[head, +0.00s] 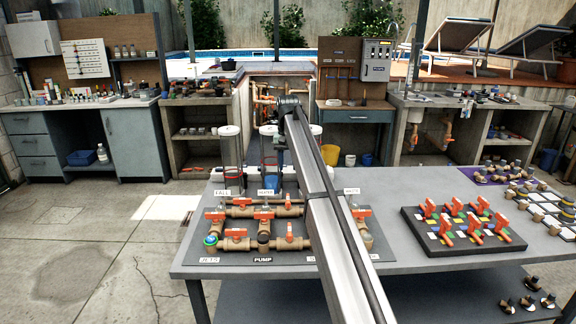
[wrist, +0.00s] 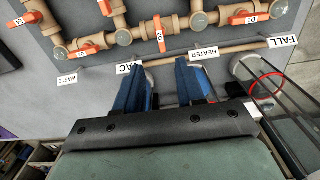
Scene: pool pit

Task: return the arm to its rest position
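My gripper (wrist: 160,75) shows in the wrist view with two blue fingers standing apart and nothing between them. In the head view my arm (head: 335,215) stretches from the bottom edge out over the table (head: 385,190) to the far side of the board. My arm hides part of the board and cylinders.
Tan pipes with orange valve handles (head: 264,214) stand up from the board. A dark tray of orange-handled valves (head: 465,226) lies to the right, with small fittings on a purple mat (head: 484,175) beyond. Bare table lies between board and tray.

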